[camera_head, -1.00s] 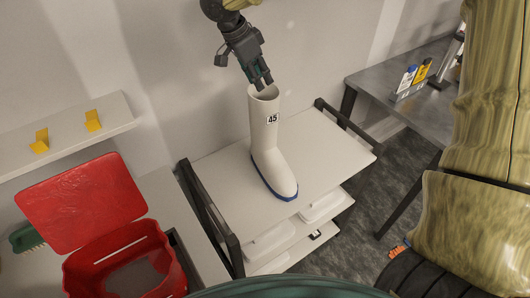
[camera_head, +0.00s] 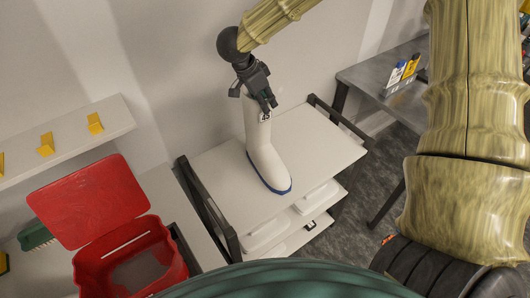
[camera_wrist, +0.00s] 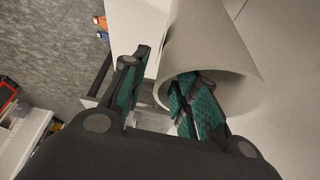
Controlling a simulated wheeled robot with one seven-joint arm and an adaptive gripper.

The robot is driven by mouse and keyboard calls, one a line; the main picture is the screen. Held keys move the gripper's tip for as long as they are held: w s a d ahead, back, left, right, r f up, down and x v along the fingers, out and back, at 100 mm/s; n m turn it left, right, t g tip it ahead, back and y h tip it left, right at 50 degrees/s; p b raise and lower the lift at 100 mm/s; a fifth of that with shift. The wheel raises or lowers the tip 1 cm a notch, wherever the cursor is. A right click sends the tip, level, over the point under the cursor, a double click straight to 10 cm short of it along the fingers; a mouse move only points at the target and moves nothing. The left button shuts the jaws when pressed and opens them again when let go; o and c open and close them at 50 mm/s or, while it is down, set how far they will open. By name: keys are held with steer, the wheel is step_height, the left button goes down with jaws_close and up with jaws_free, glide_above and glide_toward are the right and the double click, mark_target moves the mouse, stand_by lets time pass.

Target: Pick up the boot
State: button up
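The boot (camera_head: 262,155) is white with a dark blue sole edge and a small number label near its top. It stands upright on the white top of a cart (camera_head: 222,168). My gripper (camera_head: 268,107) points down at the boot's top and partly hides its rim and label. In the wrist view, the boot's shaft and round opening (camera_wrist: 210,40) fill the upper right. My gripper (camera_wrist: 160,95) is open there, with the boot's near wall between its green-padded fingers. One finger is at the opening, the other outside it with a visible gap.
The cart has black rails (camera_head: 212,215) at both ends and white trays below. A grey table (camera_head: 362,78) with bottles is at the right. A wall stands behind.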

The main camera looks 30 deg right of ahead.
steer(key=shift+d+f, duration=0.15)
steer(key=shift+f, duration=0.15)
steer(key=shift+s+r, duration=0.15)
steer(key=shift+s, duration=0.05)
steer(key=shift+w, duration=0.15)
jaws_close()
